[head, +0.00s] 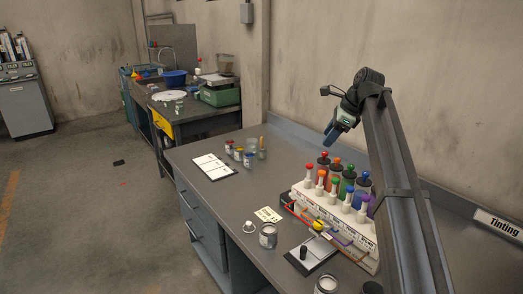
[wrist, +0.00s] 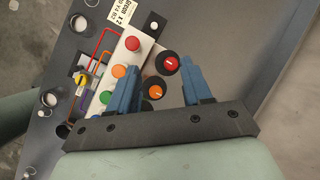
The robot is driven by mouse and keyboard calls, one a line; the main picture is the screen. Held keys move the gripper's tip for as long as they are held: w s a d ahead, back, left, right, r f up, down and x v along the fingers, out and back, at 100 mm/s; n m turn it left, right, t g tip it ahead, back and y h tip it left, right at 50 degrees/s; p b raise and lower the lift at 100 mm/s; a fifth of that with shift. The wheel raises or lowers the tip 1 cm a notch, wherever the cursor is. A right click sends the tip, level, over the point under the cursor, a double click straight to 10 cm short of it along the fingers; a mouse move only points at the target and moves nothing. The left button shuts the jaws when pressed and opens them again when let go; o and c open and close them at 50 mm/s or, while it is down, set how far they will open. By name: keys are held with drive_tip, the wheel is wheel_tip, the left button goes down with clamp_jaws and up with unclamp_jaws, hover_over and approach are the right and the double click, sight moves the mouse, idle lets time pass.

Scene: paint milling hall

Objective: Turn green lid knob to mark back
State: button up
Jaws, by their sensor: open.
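The green lid knob (head: 350,167) tops a dark canister in the back row of the rack on the bench, between an orange lid knob (head: 337,160) and a blue lid knob (head: 365,174). My gripper (head: 334,134) is above the rack, apart from the knobs. In the wrist view its blue fingers (wrist: 158,66) are open and empty. A red lid knob (wrist: 169,63) and an orange lid knob (wrist: 154,91) show between them, with pale pointer lines. The green lid knob is mostly hidden there. I cannot tell its pointer direction.
The wall is close behind.

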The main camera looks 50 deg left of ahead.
drive_tip(key=s+a+f+n, duration=0.4)
drive_tip(key=s+a+f, duration=0.1)
drive_tip(key=a, duration=0.5)
drive_tip(key=s+a+f+n+y, duration=0.1)
drive_tip(key=s+a+f+n, duration=0.3)
drive_tip(key=a, duration=0.7)
drive_tip(key=shift+s+f+y, duration=0.3)
drive_tip(key=shift+s+f, duration=0.4)
drive_tip(key=shift+s, duration=0.55)
drive_tip(key=shift+d, duration=0.1)
drive_tip(key=w+d+r+m+t+y, duration=0.1)
drive_tip(key=w+d+r, duration=0.6)
drive_tip(key=w+d, duration=0.35)
drive_tip(key=w+d+r+m+t, duration=0.1)
drive_tip(key=w+d+r+m, duration=0.1)
drive_tip(key=w+d+r, duration=0.7)
drive_tip(key=w+d+r+m, duration=0.1)
drive_tip(key=w+d+r, duration=0.15)
drive_tip(key=d, duration=0.55)
drive_tip(key=m+g+h, duration=0.3)
drive_tip(key=m+h, duration=0.1)
drive_tip(key=m, duration=0.2)
approach(351, 165)
drive_tip(key=x, duration=0.8)
drive_tip(key=shift+s+a+f, duration=0.1)
drive_tip(key=shift+f, duration=0.2)
